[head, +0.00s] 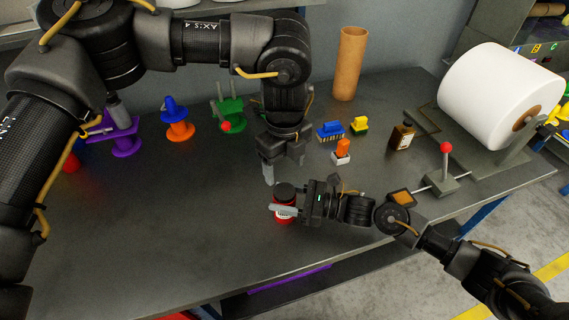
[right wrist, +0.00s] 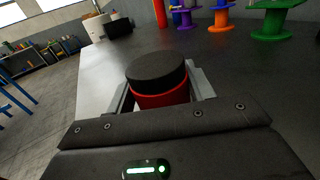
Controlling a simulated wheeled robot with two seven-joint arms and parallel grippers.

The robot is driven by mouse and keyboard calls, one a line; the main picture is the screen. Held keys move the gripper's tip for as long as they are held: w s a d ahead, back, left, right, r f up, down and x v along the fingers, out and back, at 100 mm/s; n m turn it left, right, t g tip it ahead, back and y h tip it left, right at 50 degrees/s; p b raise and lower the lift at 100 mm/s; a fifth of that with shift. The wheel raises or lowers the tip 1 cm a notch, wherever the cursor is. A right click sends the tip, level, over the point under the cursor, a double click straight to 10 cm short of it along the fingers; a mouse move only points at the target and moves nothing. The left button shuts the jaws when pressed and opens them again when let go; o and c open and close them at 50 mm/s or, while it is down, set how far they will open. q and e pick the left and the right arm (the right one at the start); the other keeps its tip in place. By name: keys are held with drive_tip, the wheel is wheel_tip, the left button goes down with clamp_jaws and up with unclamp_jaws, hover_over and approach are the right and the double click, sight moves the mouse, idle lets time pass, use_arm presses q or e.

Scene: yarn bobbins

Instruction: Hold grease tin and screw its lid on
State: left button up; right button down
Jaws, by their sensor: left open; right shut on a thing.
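The grease tin (head: 284,212) is red with a pale label and stands upright near the middle of the workbench. Its black lid (head: 284,190) sits on top; in the right wrist view the lid (right wrist: 156,68) rests over the red tin (right wrist: 162,98), and I cannot tell how tight it is. My right gripper (head: 285,209) is shut on the tin's body, one finger on each side. My left gripper (head: 281,170) is open and empty, pointing down just behind and above the lid, apart from it. It does not show in the right wrist view.
Behind stand a cardboard tube (head: 348,64), brushes (head: 330,131), a brown bottle (head: 402,136) and an orange-and-white item (head: 342,152). Coloured bobbins (head: 178,122) line the back left. A red-knobbed lever (head: 446,148) and a big white roll (head: 498,90) are at right. The bench's front left is clear.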

sight(284, 191)
use_arm(q)
drive_tip(key=shift+f, duration=0.1)
drive_tip(key=shift+f, duration=3.95)
drive_tip(key=c, duration=1)
drive_tip(key=o, duration=1.2)
drive_tip(key=shift+c, duration=0.2)
drive_tip(key=shift+r, duration=0.1)
wheel_tip(284, 191, up, 12)
